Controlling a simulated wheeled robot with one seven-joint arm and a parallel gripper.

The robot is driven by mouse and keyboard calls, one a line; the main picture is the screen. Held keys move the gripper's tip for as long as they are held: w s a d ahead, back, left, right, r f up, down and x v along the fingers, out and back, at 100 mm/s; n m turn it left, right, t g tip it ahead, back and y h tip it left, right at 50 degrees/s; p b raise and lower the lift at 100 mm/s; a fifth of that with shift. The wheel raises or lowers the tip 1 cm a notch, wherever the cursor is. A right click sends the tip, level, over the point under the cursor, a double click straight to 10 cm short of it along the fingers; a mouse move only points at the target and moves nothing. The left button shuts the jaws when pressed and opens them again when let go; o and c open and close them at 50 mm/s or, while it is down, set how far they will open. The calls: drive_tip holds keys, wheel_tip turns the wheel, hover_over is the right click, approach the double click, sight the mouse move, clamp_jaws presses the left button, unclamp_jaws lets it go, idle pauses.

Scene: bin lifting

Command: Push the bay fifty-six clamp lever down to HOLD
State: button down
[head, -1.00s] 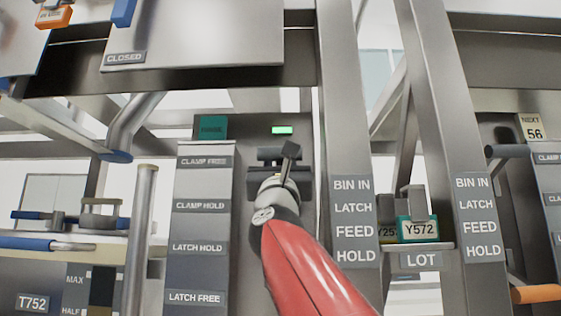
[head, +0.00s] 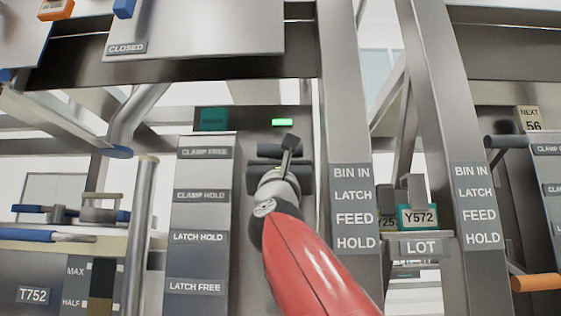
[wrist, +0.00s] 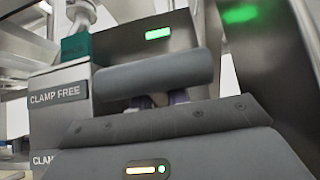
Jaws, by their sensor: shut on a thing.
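The clamp lever shows as a dark grey horizontal bar (head: 264,150) beside the CLAMP FREE label (head: 205,152), above the CLAMP HOLD label (head: 202,196). My gripper (head: 287,152) is at the bar, at the end of my red arm, and hides part of it. My gripper is shut on the handle; the fingertips are mostly hidden behind my gripper's body.
A green light (head: 282,122) is lit above the lever. A steel post (head: 350,110) reading BIN IN, LATCH, FEED, HOLD stands close on the right. The label panel (head: 200,260) is close on the left. A NEXT 56 sign (head: 530,118) hangs at far right.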

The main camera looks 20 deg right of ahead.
drive_tip(key=shift+s+a+f+b, duration=0.1)
drive_tip(key=shift+s+f+b, duration=0.05)
drive_tip(key=shift+f+b, duration=0.75)
drive_tip(key=shift+s+f+b, duration=0.1)
drive_tip(key=shift+f+b, duration=0.75)
drive_tip(key=shift+b, duration=0.05)
drive_tip(key=shift+f, duration=0.1)
drive_tip(key=shift+s, duration=0.15)
drive_tip(key=c, duration=1.5)
unclamp_jaws()
drive_tip(key=shift+r, duration=0.2)
drive_tip(key=shift+o, duration=0.7)
drive_tip(key=shift+f, duration=0.1)
drive_tip(key=b+v, duration=0.3)
drive_tip(key=v, duration=0.4)
drive_tip(key=shift+s+f+b, duration=0.25)
drive_tip(key=shift+f+b, duration=0.05)
drive_tip(key=shift+b, duration=0.05)
drive_tip(key=shift+a, duration=0.1)
